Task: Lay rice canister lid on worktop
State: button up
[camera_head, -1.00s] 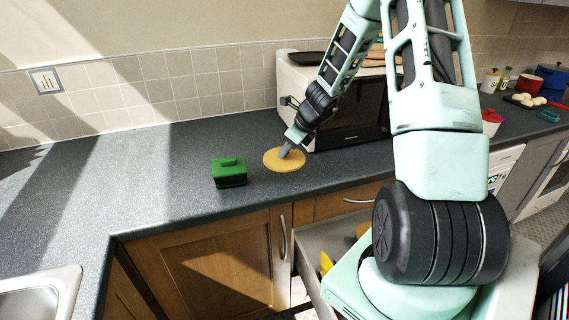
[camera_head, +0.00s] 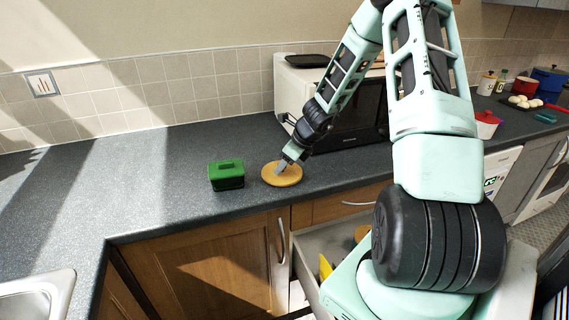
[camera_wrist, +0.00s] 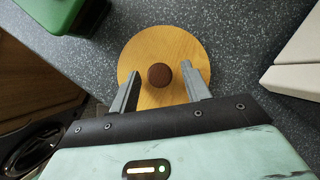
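The lid (camera_head: 282,178), a round wooden disc, lies on the dark speckled worktop (camera_head: 150,195) near its front edge, in front of the microwave. In the wrist view the lid (camera_wrist: 140,52) shows a dark brown round knob (camera_wrist: 159,75) at its middle. My gripper (camera_wrist: 160,83) is open over the lid, with one finger on each side of the knob and a clear gap on both sides. In the head view my gripper (camera_head: 279,170) comes down onto the lid from the upper right. The canister cannot be made out.
A green lidded box (camera_head: 226,177) stands just left of the lid. A white microwave (camera_head: 350,122) is close behind. An open drawer (camera_head: 318,245) is below the worktop edge. The worktop further left is clear up to the sink (camera_head: 38,295).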

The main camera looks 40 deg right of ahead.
jog(key=shift+r, duration=0.1)
jog(key=shift+s+r, duration=0.1)
jog(key=shift+r, duration=0.2)
jog(key=p+v, duration=0.2)
jog(key=v, duration=1)
jog(key=s+a+r+n+g+y, duration=0.1)
jog(key=s+a+r+n+g, duration=0.1)
jog(key=a+n, duration=0.95)
jog(key=s+a+r+n+g+y, duration=0.15)
jog(key=a+n, duration=0.55)
jog(key=a, duration=1)
jog(key=s+a+n+g+h, duration=0.1)
jog(key=s+a+n+h, duration=0.1)
jog(key=s+a+n, duration=0.4)
jog(key=s+a+r+n+g+h, duration=0.1)
jog(key=s+a+n, duration=0.5)
jog(key=s+n, duration=0.6)
jog(key=n+h, duration=0.1)
jog(key=n, duration=0.2)
jog(key=shift+s+a+r, duration=0.25)
jog(key=shift+s+a, duration=0.05)
jog(key=shift+a, duration=0.1)
jog(key=shift+d, duration=0.15)
